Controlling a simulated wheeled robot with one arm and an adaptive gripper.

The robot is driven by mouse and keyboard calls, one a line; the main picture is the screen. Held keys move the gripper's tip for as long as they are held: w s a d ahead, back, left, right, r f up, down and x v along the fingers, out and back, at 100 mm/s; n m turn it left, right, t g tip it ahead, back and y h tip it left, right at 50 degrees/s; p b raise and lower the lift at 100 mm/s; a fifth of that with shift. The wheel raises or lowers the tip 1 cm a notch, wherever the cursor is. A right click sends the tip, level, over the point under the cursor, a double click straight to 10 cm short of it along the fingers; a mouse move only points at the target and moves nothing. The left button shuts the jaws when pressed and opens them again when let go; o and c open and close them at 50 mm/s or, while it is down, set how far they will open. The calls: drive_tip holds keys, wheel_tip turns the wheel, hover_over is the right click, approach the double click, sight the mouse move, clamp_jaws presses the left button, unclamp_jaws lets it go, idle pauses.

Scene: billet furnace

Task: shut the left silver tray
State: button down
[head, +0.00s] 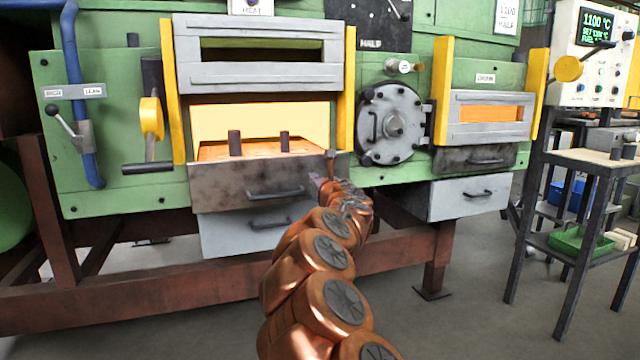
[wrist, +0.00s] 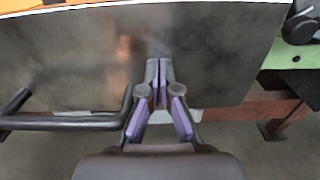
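The left silver tray (head: 225,238) is a light grey drawer with a dark bar handle (head: 268,224), low on the left side of the furnace. It sits directly below a dark, stained tray (head: 225,187); how far it stands out is hard to tell. My gripper (head: 318,180) is at the right part of the dark tray's front, partly hidden by my copper arm. In the wrist view my gripper (wrist: 158,80) has its fingers together, with nothing seen between them. Its tips are at the dark front (wrist: 75,60), right of that tray's handle (wrist: 65,122); contact is unclear.
The dark tray stands out under a glowing opening (head: 260,118), with two posts on it. On the right, another silver tray (head: 470,198) sticks out below a dark drawer (head: 475,158). A bench (head: 590,160) stands far right. Rusty beams (head: 130,290) run below; the floor in front is clear.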

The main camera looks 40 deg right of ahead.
drive_tip(key=shift+p+x, duration=1.8)
drive_tip(key=shift+x, duration=3.75)
drive_tip(key=shift+r, duration=0.15)
drive_tip(key=shift+a+r, duration=0.1)
drive_tip(key=shift+r, duration=0.2)
